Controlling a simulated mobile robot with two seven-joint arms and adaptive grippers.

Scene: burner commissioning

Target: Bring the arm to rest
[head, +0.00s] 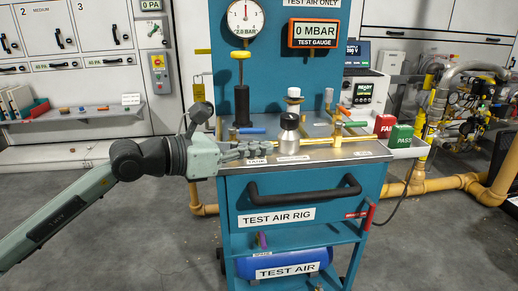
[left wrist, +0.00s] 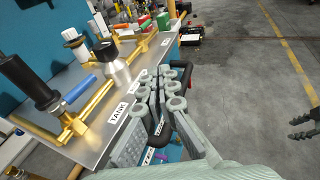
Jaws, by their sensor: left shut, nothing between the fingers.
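My left gripper (head: 262,148) reaches in from the left over the front left edge of the test air rig's bench top (head: 345,150). Its fingers are together with nothing between them. The right gripper does not show in the head view.
A black handle (head: 305,190) juts from the rig's front. Red and green boxes (head: 401,136) sit at right. Open floor lies in front.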

